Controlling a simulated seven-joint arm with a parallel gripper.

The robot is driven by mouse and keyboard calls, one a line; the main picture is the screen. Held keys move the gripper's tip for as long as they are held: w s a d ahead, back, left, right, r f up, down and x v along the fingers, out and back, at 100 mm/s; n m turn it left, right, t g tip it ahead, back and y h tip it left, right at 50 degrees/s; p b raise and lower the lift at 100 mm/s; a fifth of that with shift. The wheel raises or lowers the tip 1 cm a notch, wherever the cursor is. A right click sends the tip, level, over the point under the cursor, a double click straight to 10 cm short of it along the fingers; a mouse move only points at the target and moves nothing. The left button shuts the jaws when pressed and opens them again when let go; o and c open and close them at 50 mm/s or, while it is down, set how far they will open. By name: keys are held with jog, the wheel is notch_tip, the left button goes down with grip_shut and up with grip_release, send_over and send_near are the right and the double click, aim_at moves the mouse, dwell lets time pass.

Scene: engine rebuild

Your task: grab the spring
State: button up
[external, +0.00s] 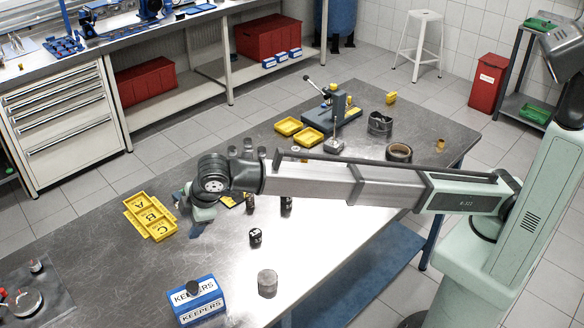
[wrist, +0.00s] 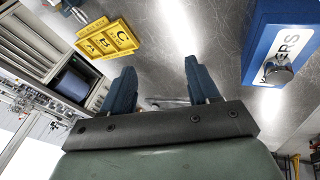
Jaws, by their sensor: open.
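I cannot clearly make out a spring in either view. My gripper (external: 188,208) hangs low over the table in the external view, just right of the yellow A-B-C tray. In the wrist view its two blue fingers (wrist: 158,75) are apart, with bare metal tabletop showing between their tips. A small grey shape (wrist: 165,102) lies low between the fingers, too hidden by the gripper body to identify. My wrist and forearm cover part of the table's middle in the external view.
The yellow tray (external: 150,216) also shows in the wrist view (wrist: 107,40). A blue KEEPERS box (external: 197,303) stands at the front, with a metal piece on top (wrist: 279,68). A black cylinder (external: 255,237) and grey cylinder (external: 267,283) stand on the table, with clear metal (external: 225,255) nearby.

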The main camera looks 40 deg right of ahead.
jog(key=w+d+n+g+h, duration=0.15)
jog(key=w+d, duration=0.45)
jog(key=d, duration=0.7)
jog(key=n+g, duration=0.2)
jog(key=g, duration=0.2)
send_over(250, 201)
jog(key=w, duration=0.2)
jog(key=shift+t+h, duration=0.25)
jog(key=shift+h, duration=0.1)
jog(key=f, duration=0.8)
jog(key=shift+s+d+f, duration=0.15)
jog(key=shift+s+d, duration=0.05)
jog(key=shift+s+f, duration=0.2)
jog(key=shift+f, duration=2.3)
jog(key=c, duration=1.1)
